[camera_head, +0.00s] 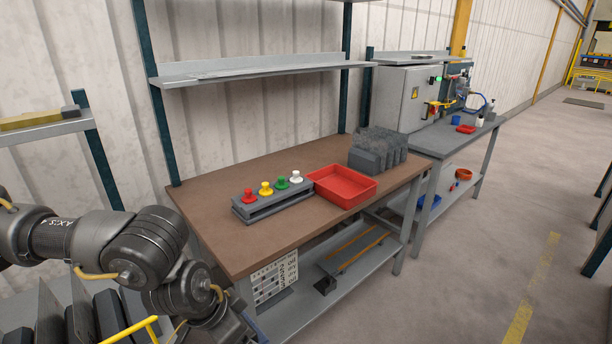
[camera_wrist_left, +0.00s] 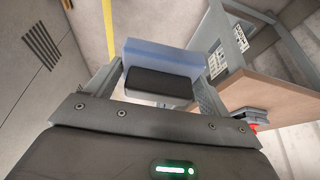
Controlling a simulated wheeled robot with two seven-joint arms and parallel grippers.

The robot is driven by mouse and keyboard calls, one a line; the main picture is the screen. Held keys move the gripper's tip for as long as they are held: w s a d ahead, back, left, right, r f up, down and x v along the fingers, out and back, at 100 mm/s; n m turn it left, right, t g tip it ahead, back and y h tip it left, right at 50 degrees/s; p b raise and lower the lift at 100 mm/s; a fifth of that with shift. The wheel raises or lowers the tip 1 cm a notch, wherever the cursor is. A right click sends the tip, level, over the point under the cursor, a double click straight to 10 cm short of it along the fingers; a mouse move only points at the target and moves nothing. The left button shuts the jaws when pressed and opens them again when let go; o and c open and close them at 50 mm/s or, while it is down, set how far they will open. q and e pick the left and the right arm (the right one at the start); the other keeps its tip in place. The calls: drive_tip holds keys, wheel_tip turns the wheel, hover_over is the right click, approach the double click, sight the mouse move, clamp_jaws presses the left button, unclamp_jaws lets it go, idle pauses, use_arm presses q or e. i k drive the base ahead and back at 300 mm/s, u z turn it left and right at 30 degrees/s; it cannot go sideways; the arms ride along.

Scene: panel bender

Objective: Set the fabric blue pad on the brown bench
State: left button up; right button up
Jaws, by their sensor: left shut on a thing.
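The blue pad (camera_wrist_left: 160,52) shows in the left wrist view as a pale blue block with a dark block against its near side. My left gripper (camera_wrist_left: 158,82) is shut on it, one finger at each side of the dark block. The brown bench (camera_head: 215,225) fills the middle of the head view, and its edge (camera_wrist_left: 275,92) shows at the right of the wrist view. My left arm is at the lower left of the head view, in front of the bench's left end; its gripper and the pad are hidden there. My right gripper is not in view.
On the bench stand a grey block with coloured knobs (camera_head: 272,203), a red tray (camera_head: 341,190) and a dark grey holder (camera_head: 376,155). The bench's left and front-left top is bare. A metal shelf (camera_head: 260,71) hangs above. A grey table (camera_head: 450,139) adjoins on the right.

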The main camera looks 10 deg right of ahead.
sight(259, 231)
drive_tip(key=i, duration=0.5)
drive_tip(key=z, duration=2.1)
drive_tip(key=i, duration=2.1)
drive_tip(key=u, duration=2.55)
